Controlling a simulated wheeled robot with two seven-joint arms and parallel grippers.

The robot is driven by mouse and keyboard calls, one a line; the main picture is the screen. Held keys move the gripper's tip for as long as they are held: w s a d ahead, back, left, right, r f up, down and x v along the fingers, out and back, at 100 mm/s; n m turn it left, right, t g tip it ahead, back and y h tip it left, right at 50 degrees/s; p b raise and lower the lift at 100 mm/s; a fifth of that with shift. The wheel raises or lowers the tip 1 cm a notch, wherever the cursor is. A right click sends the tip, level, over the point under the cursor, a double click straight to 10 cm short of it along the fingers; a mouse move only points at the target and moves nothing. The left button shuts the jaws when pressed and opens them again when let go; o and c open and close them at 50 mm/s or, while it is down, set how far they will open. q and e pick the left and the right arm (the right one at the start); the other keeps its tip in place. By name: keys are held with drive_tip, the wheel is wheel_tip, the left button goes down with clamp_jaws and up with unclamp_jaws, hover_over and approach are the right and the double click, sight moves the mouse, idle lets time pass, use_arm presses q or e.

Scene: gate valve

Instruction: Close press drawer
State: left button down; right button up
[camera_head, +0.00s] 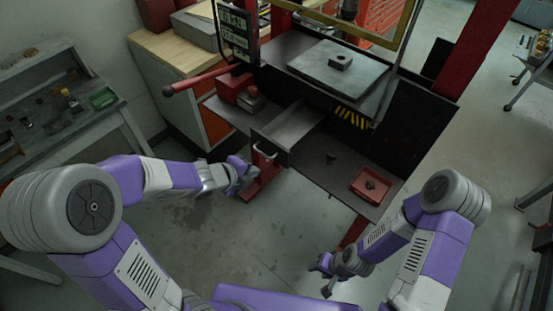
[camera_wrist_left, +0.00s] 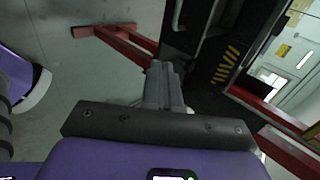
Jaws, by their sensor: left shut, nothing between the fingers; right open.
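The press drawer (camera_head: 290,127) is a grey, open-topped drawer that stands pulled out of the press below its bed. Its dark front carries a light curved handle (camera_head: 264,151), which also shows at the top of the left wrist view (camera_wrist_left: 177,16). My left gripper (camera_head: 246,174) is shut and empty, just below and left of the handle, apart from it. Its closed fingers (camera_wrist_left: 162,82) point toward the press in the left wrist view. My right gripper (camera_head: 325,274) is open and empty, low in front of the press and away from the drawer.
The press bed holds a grey plate (camera_head: 340,72) above the drawer. A lower shelf carries a red tray (camera_head: 371,186). Red press legs (camera_head: 262,179) stand near my left gripper. A red lever (camera_head: 190,84) sticks out left. A workbench (camera_head: 55,125) is far left. Floor in front is clear.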

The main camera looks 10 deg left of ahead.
sight(282, 160)
use_arm(q)
drive_tip(key=shift+w+d+r+b+x, duration=0.25)
drive_tip(key=shift+r+x, duration=0.1)
drive_tip(key=shift+x, duration=1.75)
drive_tip(key=shift+w+d+r+b+x, duration=0.1)
drive_tip(key=shift+w+r+x, duration=0.2)
drive_tip(key=shift+x, duration=1.8)
drive_tip(key=shift+w+d+r+b+x, duration=0.25)
drive_tip(key=shift+r+x, duration=0.1)
drive_tip(key=shift+x, duration=1.75)
